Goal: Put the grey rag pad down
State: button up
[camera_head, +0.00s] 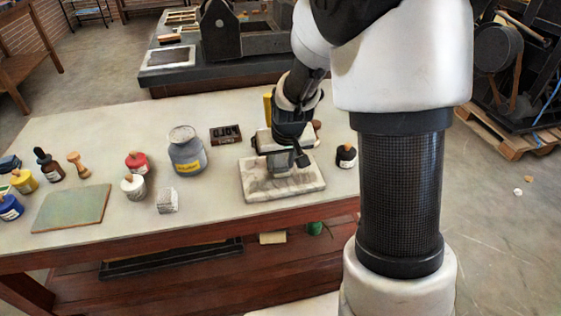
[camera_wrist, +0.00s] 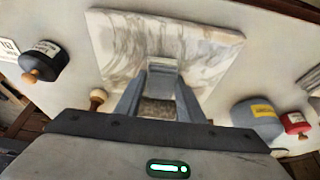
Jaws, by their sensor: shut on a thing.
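The grey rag pad (camera_wrist: 163,79) is a small pale grey block with a darker speckled face, held between the two fingers of my gripper (camera_wrist: 162,88) in the wrist view. In the head view my gripper (camera_head: 281,158) points down over a veined marble slab (camera_head: 255,188), which also shows in the wrist view (camera_wrist: 215,50). In the head view the pad is mostly hidden by the fingers. It is over the slab and close to it; I cannot tell whether it touches.
Left of the slab stand a grey jar (camera_head: 187,155) with a yellow label, a small whitish block (camera_head: 167,201) and red (camera_head: 137,163) and white (camera_head: 133,187) pots. A green mat (camera_head: 72,208) lies far left. The front table strip is clear.

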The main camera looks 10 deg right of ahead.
jog(key=shift+f, duration=0.25)
jog(key=o, duration=1)
jog(key=shift+r, duration=0.1)
